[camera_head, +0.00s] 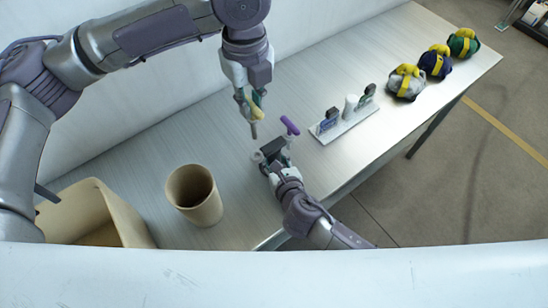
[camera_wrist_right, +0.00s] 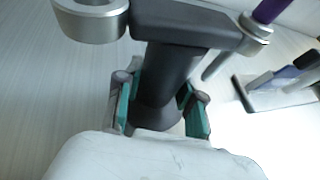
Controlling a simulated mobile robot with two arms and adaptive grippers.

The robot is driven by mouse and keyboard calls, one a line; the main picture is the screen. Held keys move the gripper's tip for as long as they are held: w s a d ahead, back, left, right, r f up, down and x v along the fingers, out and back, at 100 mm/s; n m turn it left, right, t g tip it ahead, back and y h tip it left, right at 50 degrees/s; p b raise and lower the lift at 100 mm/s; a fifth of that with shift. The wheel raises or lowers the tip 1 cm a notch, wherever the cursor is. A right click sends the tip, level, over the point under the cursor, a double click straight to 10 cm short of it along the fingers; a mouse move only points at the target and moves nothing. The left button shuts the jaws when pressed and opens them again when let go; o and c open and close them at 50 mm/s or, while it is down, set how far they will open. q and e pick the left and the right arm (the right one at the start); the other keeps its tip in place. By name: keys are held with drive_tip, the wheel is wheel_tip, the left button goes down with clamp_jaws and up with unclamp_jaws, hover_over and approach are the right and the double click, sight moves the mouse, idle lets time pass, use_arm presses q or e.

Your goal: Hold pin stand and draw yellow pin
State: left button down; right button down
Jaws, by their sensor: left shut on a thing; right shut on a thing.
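The pin stand is a dark block (camera_head: 272,148) with a metal ring at each end; it also shows in the right wrist view (camera_wrist_right: 185,24). My right gripper (camera_head: 275,167) is shut on its dark post, between green finger pads in the wrist view. A purple pin (camera_head: 290,125) sits in the ring at one end, its shaft showing below. The other ring (camera_wrist_right: 90,22) looks empty. My left gripper (camera_head: 250,104) is shut on the yellow pin (camera_head: 254,129), holding it above and left of the stand with its grey shaft pointing down. The fingers partly hide its yellow handle.
A round tan bin (camera_head: 194,195) and an open tan box (camera_head: 92,215) stand at the left. A white rack (camera_head: 345,125) with small dark items is right of the stand. Several small bags (camera_head: 405,83) line the far right. The table between bin and wall is clear.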

drive_tip(key=c, duration=0.6)
unclamp_jaws()
drive_tip(key=shift+c, duration=0.2)
drive_tip(key=v, duration=1.2)
drive_tip(key=shift+s+f, duration=0.1)
